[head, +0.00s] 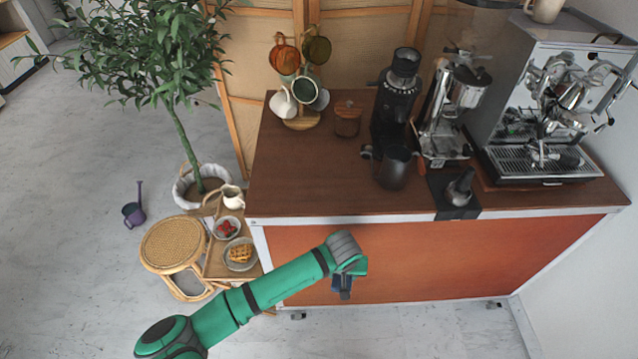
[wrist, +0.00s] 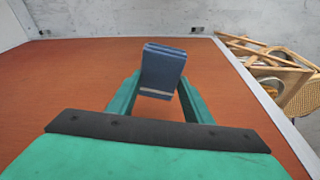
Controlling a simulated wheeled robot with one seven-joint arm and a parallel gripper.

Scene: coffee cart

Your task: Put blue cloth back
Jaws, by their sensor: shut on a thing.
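The blue cloth (wrist: 162,70) is a small folded dark-blue piece with a pale stripe near its lower end. It sits between the two green fingers of my gripper (wrist: 155,98) in the wrist view, and the gripper is shut on it. In the head view my gripper (head: 345,284) hangs in front of the cart's orange-brown front panel (head: 450,255), below the counter edge. The cloth shows there only as a small dark-blue patch (head: 343,294) under the wrist.
The wooden counter (head: 300,185) holds a mug tree (head: 300,122), a grinder (head: 397,100) and an espresso machine (head: 545,110). A rattan stool (head: 172,244) and a small table with plates stand left of the cart. A potted tree (head: 180,130) is behind them.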

